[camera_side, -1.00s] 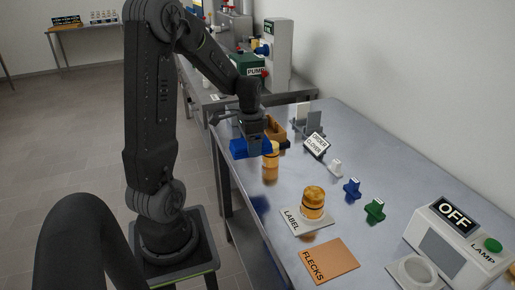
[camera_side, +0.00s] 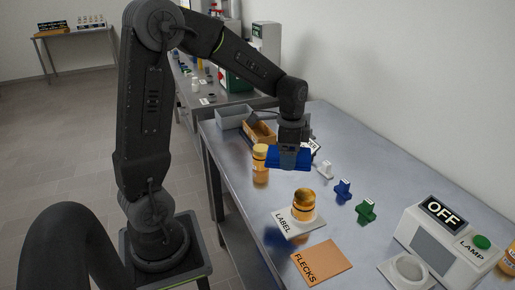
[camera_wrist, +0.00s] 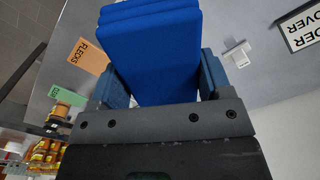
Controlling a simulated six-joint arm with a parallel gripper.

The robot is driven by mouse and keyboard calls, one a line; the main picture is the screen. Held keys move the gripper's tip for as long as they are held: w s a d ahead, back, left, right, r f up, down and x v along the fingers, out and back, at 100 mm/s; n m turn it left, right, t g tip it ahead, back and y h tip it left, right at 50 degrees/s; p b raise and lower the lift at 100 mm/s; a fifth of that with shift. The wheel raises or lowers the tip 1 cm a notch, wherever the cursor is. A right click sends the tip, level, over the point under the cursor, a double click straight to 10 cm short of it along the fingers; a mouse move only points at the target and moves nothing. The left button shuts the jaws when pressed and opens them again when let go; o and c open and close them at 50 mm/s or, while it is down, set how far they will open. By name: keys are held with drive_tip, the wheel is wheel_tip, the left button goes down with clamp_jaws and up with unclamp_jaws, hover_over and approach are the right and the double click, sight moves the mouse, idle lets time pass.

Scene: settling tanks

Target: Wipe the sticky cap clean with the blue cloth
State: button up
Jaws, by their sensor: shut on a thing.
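My gripper (camera_side: 292,148) is shut on a folded blue cloth (camera_side: 288,161) and holds it above the steel table. The cloth also fills the middle of the wrist view (camera_wrist: 155,50), between the jaws. An amber jar (camera_side: 303,207) with an amber cap stands upright on the white LABEL plate (camera_side: 287,226), nearer the camera than the cloth and apart from it. A second amber jar (camera_side: 260,165) with a pale yellow cap stands just left of the cloth. I cannot tell which cap is sticky.
An orange FLECKS card (camera_side: 322,263) lies near the front. Blue (camera_side: 342,188), green (camera_side: 366,210) and white (camera_side: 325,169) small pieces stand to the right. A lamp box (camera_side: 447,236) reading OFF is at front right. A wooden tray (camera_side: 259,133) and grey bin (camera_side: 233,116) stand behind.

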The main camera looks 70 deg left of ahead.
sight(309, 199)
drive_tip(key=w+d+r+m, duration=0.2)
drive_tip(key=d+m, duration=0.1)
drive_tip(key=d, duration=0.6)
drive_tip(key=shift+s+f, duration=0.2)
drive_tip(key=shift+f, duration=2.8)
wheel_tip(309, 199, down, 2)
drive_tip(key=shift+f, duration=0.15)
drive_tip(key=shift+a, duration=0.9)
drive_tip(key=shift+c, duration=0.7)
drive_tip(key=shift+a, duration=0.75)
drive_tip(key=shift+d, duration=1.7)
drive_tip(key=a, duration=0.3)
drive_tip(key=shift+a, duration=0.2)
drive_tip(key=shift+d, duration=1.7)
drive_tip(key=a, duration=0.3)
drive_tip(key=shift+a, duration=0.2)
drive_tip(key=shift+d, duration=1.7)
wheel_tip(309, 199, up, 8)
drive_tip(key=shift+r, duration=0.2)
